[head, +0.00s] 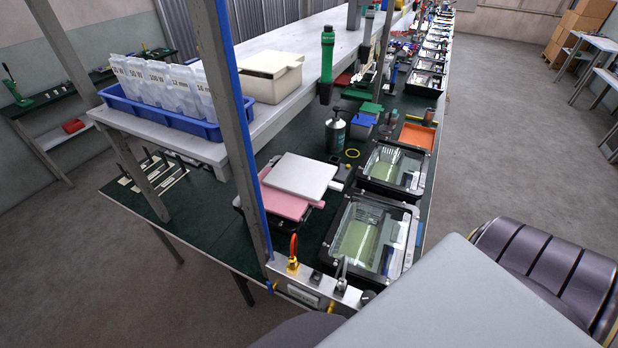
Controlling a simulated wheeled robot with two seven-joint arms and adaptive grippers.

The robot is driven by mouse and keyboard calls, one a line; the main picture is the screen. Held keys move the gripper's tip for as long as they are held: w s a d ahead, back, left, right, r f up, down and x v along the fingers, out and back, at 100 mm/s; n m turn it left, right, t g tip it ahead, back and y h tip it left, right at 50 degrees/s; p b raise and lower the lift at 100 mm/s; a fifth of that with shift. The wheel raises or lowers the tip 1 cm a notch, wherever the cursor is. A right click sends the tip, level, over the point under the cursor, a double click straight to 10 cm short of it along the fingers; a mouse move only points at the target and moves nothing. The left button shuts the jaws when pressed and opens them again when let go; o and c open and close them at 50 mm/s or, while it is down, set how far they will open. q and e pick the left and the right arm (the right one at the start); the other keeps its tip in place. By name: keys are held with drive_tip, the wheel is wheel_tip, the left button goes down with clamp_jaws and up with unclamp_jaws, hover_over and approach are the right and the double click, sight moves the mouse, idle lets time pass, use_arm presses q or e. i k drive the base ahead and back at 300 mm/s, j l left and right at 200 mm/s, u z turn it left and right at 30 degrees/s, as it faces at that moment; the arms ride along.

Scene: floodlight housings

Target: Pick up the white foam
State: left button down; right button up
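A flat white foam slab (305,174) lies near the middle of the head view. It rests partly over a pink foam sheet (284,204), with its right side reaching past the pink sheet. Both sit on or in a dark tray or housing (238,204) whose shape is mostly hidden under them. A blue-edged upright post stands just left of this stack. Neither of my grippers is visible in this view.
Floodlight housings with glass fronts (371,237) (395,166) stand right of the foam on the green bench. A metal post (229,125) rises at left. A control box (311,287) with a red-and-yellow connector sits at the front edge. A blue bin (172,122) of bags stands on the shelf.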

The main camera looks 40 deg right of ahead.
sight(308, 179)
drive_tip(key=k+l+z, duration=0.2)
drive_tip(key=k+l, duration=0.15)
drive_tip(key=k+l+z, duration=0.2)
drive_tip(key=k+l, duration=0.15)
drive_tip(key=l, duration=0.3)
